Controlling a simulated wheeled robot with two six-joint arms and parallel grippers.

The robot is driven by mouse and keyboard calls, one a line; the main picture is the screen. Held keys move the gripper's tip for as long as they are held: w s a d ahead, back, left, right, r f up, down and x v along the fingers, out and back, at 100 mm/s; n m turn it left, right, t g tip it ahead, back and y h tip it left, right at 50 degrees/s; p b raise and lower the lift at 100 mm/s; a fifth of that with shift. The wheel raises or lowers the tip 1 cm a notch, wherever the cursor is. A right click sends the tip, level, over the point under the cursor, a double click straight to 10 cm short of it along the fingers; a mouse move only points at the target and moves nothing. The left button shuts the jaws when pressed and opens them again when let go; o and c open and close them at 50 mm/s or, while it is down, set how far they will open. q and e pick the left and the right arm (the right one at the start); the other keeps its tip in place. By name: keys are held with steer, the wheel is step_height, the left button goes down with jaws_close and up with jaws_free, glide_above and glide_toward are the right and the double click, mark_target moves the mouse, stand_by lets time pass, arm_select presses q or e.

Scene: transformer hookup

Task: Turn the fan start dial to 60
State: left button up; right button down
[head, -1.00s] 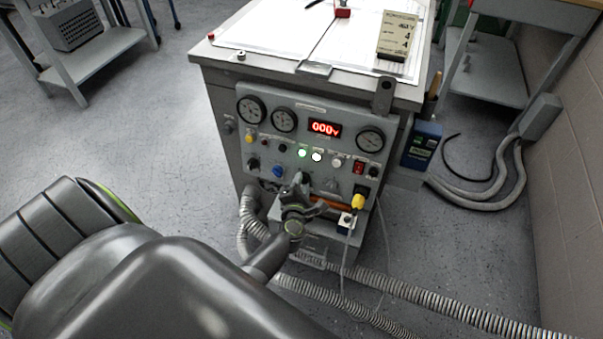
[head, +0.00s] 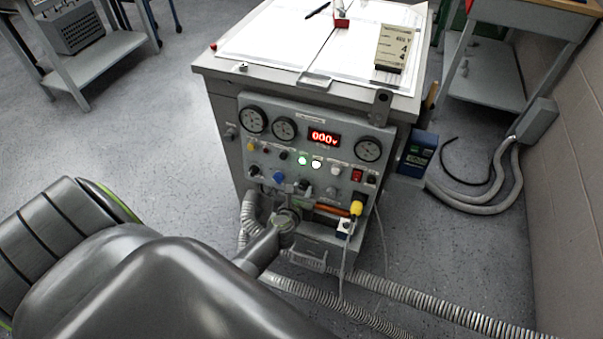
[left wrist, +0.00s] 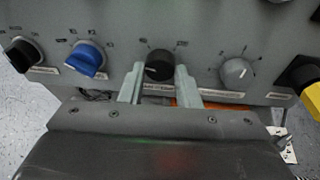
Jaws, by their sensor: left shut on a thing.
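A row of dials runs along the lower front panel. In the left wrist view, a black dial (left wrist: 159,67) stands between the two pale fingers of my left gripper (left wrist: 160,84), which is shut on it. Its pale mark points to the left; the scale and label around it are too small to read. A blue dial (left wrist: 87,59) is to its left and a grey dial (left wrist: 237,72) to its right. In the head view, my left gripper (head: 301,196) is at the panel's lower part, and its wrist hides much of the held dial. My right gripper is not in view.
A yellow plug (head: 356,208) with a cable is right of the gripper. Ribbed hoses (head: 420,297) lie on the floor.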

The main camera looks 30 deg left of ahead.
arm_select(q)
steer(key=n+h, duration=0.1)
steer(key=n, duration=0.3)
steer(key=shift+a, duration=0.1)
steer(key=shift+n+h, duration=0.5)
steer(key=shift+n, duration=1)
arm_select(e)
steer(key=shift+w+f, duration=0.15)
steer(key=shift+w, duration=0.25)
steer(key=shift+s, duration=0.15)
arm_select(q)
steer(key=o, duration=1)
steer(key=shift+c, duration=0.2)
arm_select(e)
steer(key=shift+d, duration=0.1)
